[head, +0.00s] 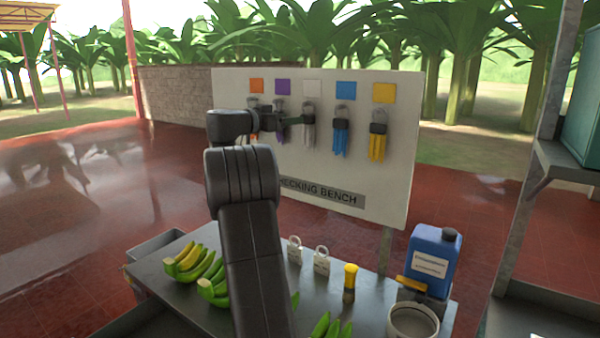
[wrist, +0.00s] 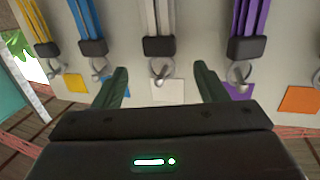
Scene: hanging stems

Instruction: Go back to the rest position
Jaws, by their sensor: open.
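My gripper (wrist: 163,82) is open in the wrist view, its two green fingers apart. The ring and hook of the white-grey ribbon bundle (wrist: 160,70) show between them. I cannot tell how far the fingertips are from it. In the head view my gripper (head: 287,120) is in front of the board (head: 235,170), near the grey bundle (head: 309,132). That bundle hangs on its hook below the pale square. My arm hides part of the bench and the sign's left end.
Blue (head: 341,143), yellow (head: 377,145), purple (head: 279,107) and orange (head: 254,125) bundles hang alongside on the board. Below, the metal bench (head: 375,290) bears bananas (head: 190,262), white padlock-shaped tags (head: 321,262), a yellow-topped brush (head: 349,283) and a blue jug (head: 431,262).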

